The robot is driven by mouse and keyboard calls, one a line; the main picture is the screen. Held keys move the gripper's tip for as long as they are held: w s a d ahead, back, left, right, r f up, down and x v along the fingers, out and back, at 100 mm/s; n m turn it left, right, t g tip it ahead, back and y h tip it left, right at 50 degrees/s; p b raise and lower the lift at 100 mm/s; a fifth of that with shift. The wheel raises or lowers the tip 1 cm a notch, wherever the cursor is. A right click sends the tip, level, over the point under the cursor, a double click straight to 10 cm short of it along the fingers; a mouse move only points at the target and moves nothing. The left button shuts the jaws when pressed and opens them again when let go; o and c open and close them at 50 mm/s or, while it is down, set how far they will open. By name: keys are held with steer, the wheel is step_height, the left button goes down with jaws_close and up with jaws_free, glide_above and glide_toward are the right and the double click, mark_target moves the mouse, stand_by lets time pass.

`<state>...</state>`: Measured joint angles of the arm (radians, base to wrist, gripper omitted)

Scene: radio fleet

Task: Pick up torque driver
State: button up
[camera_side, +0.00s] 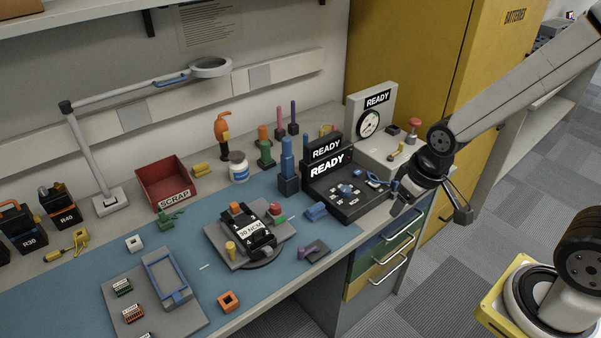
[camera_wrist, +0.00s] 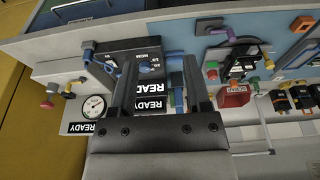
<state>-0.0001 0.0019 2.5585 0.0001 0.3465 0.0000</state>
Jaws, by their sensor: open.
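No tool carries a readable torque driver label, so I cannot tell for certain which it is. An upright orange-handled tool (camera_side: 222,127) stands at the back of the bench and looks like a driver. My gripper (camera_side: 432,207) is open and empty at the bench's right end, beside the black READY unit (camera_side: 345,196). In the wrist view its two fingers (camera_wrist: 162,56) are spread, with that unit behind them.
A gauge box (camera_side: 369,122) stands behind the READY unit. A red SCRAP bin (camera_side: 166,183) and a lamp (camera_side: 92,155) are farther left. A yellow cabinet (camera_side: 410,60) rises behind. The mat's front has clear patches.

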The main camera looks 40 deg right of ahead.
steer(key=w+a+f+t, duration=0.15)
steer(key=w+t, duration=0.35)
steer(key=w, duration=1)
steer(key=t, duration=0.5)
glide_toward(291, 160)
steer(key=x, duration=0.3)
steer(key=shift+w+f+t, duration=0.3)
steer(key=shift+w+t, duration=0.05)
steer(key=shift+t, duration=0.15)
steer(key=shift+x, duration=1.3)
steer(key=shift+x, duration=2.6)
steer(key=shift+f, duration=0.1)
jaws_close()
